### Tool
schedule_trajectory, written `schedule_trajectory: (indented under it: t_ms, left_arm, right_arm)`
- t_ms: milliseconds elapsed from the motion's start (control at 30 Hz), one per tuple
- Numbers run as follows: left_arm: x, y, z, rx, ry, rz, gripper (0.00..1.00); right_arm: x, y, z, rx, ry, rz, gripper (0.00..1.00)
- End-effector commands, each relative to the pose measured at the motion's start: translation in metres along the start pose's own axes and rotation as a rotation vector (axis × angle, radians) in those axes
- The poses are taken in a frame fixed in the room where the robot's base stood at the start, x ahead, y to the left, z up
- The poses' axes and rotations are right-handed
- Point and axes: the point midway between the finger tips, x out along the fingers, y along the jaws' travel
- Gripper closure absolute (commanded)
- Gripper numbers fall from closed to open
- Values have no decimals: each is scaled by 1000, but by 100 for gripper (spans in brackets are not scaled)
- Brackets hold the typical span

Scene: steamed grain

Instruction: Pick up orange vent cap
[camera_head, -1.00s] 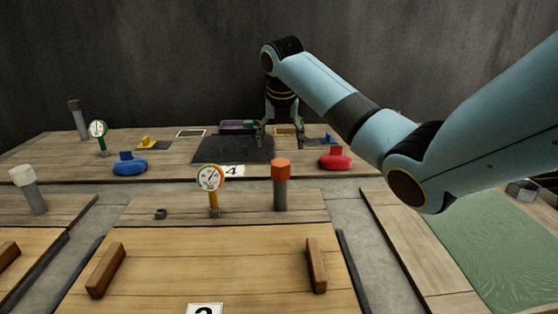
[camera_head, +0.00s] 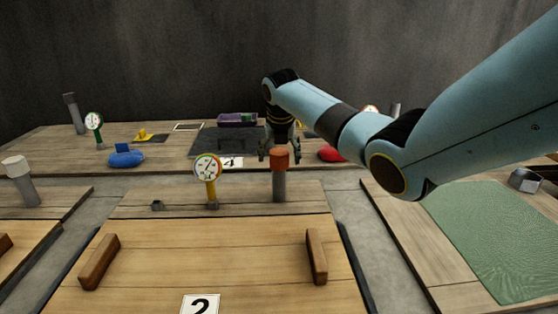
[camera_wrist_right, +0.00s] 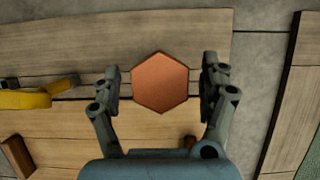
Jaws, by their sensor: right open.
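The orange vent cap (camera_head: 279,160) is a six-sided block on top of a grey upright post (camera_head: 279,187) at the back of the board marked 2. In the right wrist view the cap (camera_wrist_right: 160,82) lies between my two fingers, with a gap on each side. My right gripper (camera_head: 279,156) points down, open and empty, at the cap; the head view does not show clearly how far down its fingers reach. The fingers also show in the right wrist view (camera_wrist_right: 160,88). My left gripper is not in view.
A yellow-stemmed gauge (camera_head: 208,168) stands left of the post. A red knob (camera_head: 331,154) and a blue knob (camera_head: 126,157) are on the board behind. A white-capped post (camera_head: 18,168) is at far left. A green panel (camera_head: 490,235) is at right.

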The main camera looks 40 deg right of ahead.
Motion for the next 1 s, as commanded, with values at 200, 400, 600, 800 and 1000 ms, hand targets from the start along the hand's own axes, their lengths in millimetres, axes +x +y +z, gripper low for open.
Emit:
schedule_trajectory:
  t_ms: [200,400,600,800,1000]
  left_arm:
    - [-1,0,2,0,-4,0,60]
    - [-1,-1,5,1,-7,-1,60]
    - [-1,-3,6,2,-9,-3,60]
    - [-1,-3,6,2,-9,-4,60]
    - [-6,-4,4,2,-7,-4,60]
  right_arm:
    - [-1,0,0,0,-1,0,35]
    - [-1,0,0,0,-1,0,61]
    - [-1,0,0,0,-1,0,75]
    - [-3,0,2,0,-1,0,75]
    - [-21,0,10,1,-4,2,75]
